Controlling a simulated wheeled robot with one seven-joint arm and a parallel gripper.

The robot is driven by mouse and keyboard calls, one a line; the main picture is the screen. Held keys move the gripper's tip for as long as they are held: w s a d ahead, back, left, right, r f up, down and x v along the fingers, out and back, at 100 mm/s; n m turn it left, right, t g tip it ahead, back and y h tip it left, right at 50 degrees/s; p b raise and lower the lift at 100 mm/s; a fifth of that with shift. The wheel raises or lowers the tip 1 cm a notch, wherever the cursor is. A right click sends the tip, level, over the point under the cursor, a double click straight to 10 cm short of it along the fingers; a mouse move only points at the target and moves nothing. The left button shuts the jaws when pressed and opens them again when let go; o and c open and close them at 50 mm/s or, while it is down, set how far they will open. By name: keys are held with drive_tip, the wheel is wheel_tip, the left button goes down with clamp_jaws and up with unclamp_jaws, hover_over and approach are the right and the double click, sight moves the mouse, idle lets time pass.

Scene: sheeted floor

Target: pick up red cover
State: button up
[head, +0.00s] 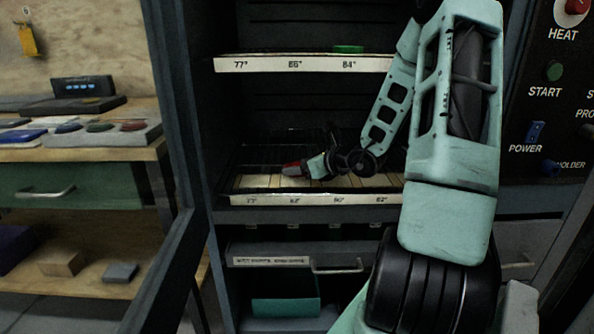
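A small red piece (291,169), which looks like the red cover, is on the lower shelf (300,199) of the open cabinet, left of its middle. My gripper (304,169) reaches into the cabinet from the right, with its tip at the right end of the red piece. The fingers are small and dark here, so I cannot tell whether they are closed on it or only beside it. I also cannot tell whether the piece rests on the shelf or is slightly raised.
The upper shelf (300,64) holds a green piece (348,49). The open cabinet door (170,240) stands at left. A bench beyond it carries a grey tray (105,136) with several coloured discs. A control panel (550,100) is at right. A drawer (295,262) sits below.

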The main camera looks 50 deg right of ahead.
drive_tip(key=c, duration=0.5)
